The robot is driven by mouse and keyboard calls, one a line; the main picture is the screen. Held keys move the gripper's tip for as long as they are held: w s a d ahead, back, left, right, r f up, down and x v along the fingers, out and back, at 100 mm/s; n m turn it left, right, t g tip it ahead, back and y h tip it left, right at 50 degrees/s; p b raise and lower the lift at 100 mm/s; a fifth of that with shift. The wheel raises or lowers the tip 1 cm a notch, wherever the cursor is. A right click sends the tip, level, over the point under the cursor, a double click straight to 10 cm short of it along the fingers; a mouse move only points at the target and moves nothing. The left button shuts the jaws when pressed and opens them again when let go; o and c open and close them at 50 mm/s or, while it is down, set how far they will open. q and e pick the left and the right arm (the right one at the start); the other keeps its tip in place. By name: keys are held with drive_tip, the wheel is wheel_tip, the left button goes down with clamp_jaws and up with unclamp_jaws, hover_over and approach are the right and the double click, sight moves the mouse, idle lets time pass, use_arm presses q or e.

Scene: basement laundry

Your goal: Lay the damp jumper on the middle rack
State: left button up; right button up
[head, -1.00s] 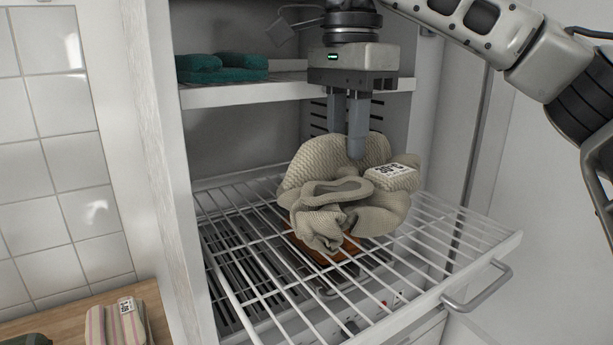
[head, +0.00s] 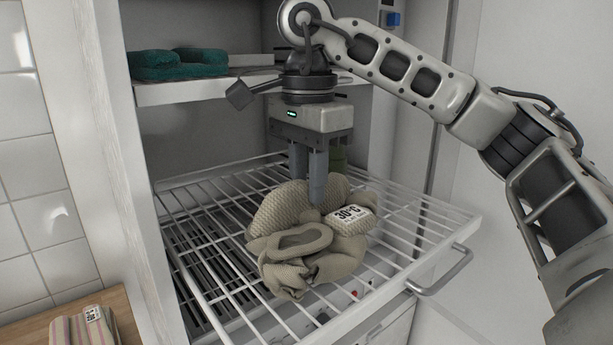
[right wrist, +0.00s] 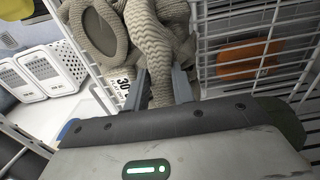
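The damp jumper (head: 290,260) is a bunched beige knit with a "30°C" label. It lies over the middle of the pulled-out white wire rack (head: 218,207). I cannot tell if its full weight rests on the wires. My right gripper (head: 308,190) points down from above, with its fingers sunk into the knit. In the right wrist view, folds of the jumper (right wrist: 112,33) pass between the two fingers (right wrist: 158,90), which are closed on them. The rack also shows in the right wrist view (right wrist: 205,50). My left gripper is not in view.
A shelf (head: 200,93) above holds folded teal cloths (head: 178,64). The rack has a front handle (head: 440,272) and bare wires around the jumper. An orange thing (right wrist: 245,60) shows through the wires. A striped folded cloth (head: 85,328) lies at lower left. White baskets (right wrist: 60,72) stand in the right wrist view.

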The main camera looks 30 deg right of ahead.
drive_tip(key=o, duration=0.4)
drive_tip(key=shift+r, duration=3.85)
